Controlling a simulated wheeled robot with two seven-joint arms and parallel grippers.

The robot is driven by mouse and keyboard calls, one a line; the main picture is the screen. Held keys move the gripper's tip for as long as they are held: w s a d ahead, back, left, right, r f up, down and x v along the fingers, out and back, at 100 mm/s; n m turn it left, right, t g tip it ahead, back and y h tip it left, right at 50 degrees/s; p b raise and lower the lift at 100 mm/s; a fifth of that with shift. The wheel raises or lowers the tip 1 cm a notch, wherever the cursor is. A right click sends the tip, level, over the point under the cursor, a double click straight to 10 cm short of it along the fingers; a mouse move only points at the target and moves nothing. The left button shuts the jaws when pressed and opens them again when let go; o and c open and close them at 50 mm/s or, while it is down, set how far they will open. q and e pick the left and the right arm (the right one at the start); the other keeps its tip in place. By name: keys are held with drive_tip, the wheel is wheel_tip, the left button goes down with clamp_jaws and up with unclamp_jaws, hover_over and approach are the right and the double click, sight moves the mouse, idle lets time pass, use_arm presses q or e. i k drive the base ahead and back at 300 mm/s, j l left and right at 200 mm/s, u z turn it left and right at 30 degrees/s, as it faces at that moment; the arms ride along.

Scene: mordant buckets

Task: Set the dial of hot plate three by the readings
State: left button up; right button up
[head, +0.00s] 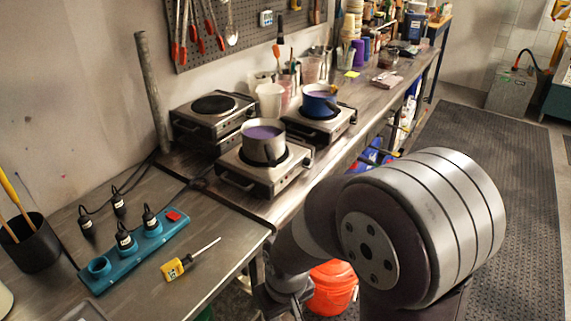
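Three hot plates show on the bench. One hot plate (240,177) at the front carries a steel pot (264,149) of purple liquid. Another hot plate (335,128) behind it to the right carries a blue pot (318,107) of purple liquid. The bare-topped hot plate (205,120) at the back left sits on a similar metal unit. I cannot tell which is number three, and no dial setting is readable. A yellow probe thermometer (174,269) lies on the near bench, its reading illegible. My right gripper (284,300) is low beside the bench, its fingers unclear. My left gripper is out of view.
A teal power strip (135,254) with black plugs and a red switch lies on the near bench. A black cup (30,243) stands left. White containers (270,101) stand behind the pots. An orange bucket (333,288) is on the floor. A dark mat covers the aisle.

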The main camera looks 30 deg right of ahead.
sight(308, 163)
drive_tip(key=l+u, duration=0.4)
drive_tip(key=l, duration=0.2)
drive_tip(key=l+u, duration=0.35)
drive_tip(key=l, duration=0.25)
drive_tip(key=k+l+u, duration=0.15)
drive_tip(key=l+u, duration=0.25)
drive_tip(key=l, duration=0.65)
drive_tip(key=k+l, duration=0.15)
drive_tip(key=l, duration=0.35)
drive_tip(key=l+u, duration=0.1)
drive_tip(key=l, duration=0.35)
drive_tip(key=k+l, duration=0.15)
drive_tip(key=l, duration=0.3)
drive_tip(key=k+l, duration=0.1)
drive_tip(key=l, duration=0.35)
drive_tip(key=k+l, duration=0.1)
drive_tip(key=l, duration=0.35)
drive_tip(key=i+l, duration=0.1)
drive_tip(key=i, duration=0.2)
